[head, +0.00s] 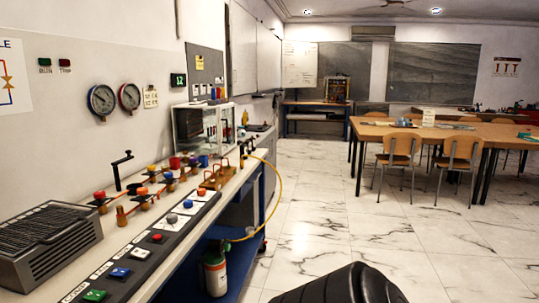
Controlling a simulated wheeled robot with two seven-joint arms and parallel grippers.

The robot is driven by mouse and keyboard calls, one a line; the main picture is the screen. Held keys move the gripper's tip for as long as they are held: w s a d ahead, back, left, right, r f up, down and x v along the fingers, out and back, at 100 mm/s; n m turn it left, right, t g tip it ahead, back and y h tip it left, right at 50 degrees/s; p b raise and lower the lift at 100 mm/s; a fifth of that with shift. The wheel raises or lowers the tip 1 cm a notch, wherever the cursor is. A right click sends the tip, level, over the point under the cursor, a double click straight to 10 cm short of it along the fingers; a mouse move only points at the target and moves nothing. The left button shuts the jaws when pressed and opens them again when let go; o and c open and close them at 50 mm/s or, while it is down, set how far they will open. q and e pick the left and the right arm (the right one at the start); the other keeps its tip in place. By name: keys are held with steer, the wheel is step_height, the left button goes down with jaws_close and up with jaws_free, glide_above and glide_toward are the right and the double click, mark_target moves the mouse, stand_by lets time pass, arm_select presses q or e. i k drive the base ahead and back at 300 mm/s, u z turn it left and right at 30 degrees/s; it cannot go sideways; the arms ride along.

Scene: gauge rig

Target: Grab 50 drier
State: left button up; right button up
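No part labelled as a 50 drier can be read in the head view. The long rig bench (228,205) runs along the left wall. Small brass-coloured fittings stand on it, one near the front (121,217) and a group farther back (213,180). Coloured knobs, such as a red one (99,195), sit among them. I cannot tell whether any of these is the drier. Neither of my grippers shows in the head view.
A grey ribbed unit (45,240) and a button panel (150,240) take up the bench front. A yellow hose (279,185) hangs over the bench edge. A cylinder (215,275) stands below. Marble floor (310,215) is clear toward the chairs (398,150) and table (450,131).

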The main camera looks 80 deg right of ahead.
mark_target(244, 147)
steer(key=z, duration=3)
steer(key=i, duration=4.9)
steer(key=u, duration=2.2)
